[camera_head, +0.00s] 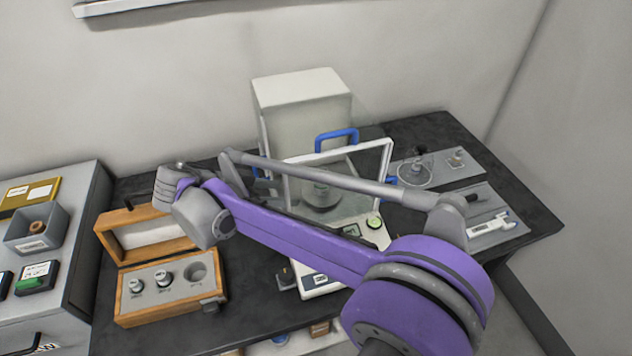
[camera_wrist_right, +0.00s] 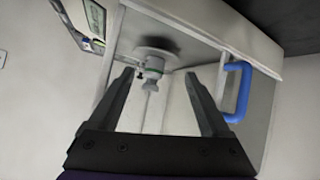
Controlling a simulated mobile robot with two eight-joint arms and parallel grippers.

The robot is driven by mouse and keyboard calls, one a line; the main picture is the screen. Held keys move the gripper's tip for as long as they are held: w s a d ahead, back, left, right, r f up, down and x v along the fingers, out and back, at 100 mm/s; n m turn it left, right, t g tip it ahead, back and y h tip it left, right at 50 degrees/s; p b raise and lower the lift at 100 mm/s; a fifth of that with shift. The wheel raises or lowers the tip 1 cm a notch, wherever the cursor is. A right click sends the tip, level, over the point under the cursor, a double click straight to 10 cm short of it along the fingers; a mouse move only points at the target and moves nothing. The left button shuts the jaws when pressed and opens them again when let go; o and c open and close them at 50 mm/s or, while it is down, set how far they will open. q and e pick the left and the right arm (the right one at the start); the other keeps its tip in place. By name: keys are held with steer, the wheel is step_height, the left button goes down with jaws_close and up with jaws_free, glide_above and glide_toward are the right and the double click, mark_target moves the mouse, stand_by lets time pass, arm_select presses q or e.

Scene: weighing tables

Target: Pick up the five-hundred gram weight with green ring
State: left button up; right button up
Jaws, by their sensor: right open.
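The weight with the green ring (camera_wrist_right: 153,68) stands on the round pan (camera_wrist_right: 157,49) of the balance, inside its glass chamber. It appears upside down in the right wrist view. My left gripper is in neither view.
The balance's blue handle (camera_wrist_right: 236,92) is close beside the right finger in the wrist view. An open wooden box (camera_head: 122,308) with two weights and an empty hole stands left of the balance (camera_head: 300,90). A glass vessel (camera_head: 414,170) and a pipette (camera_head: 490,227) lie right.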

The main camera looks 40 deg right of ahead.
steer(key=shift+d+r+m+g+h, duration=0.3)
steer(key=shift+d+r+m+h, duration=0.15)
steer(key=shift+m, duration=0.35)
steer(key=shift+w+d+r+m, duration=0.15)
steer(key=shift+w+d+m, duration=0.1)
steer(key=shift+m, duration=0.15)
steer(key=shift+w+d, duration=0.15)
steer(key=shift+d, duration=0.1)
steer(key=x, duration=0.4)
steer(key=shift+s+d, duration=0.3)
steer(key=shift+d, duration=0.1)
steer(key=x, duration=0.6)
steer(key=shift+r, duration=0.25)
jaws_close()
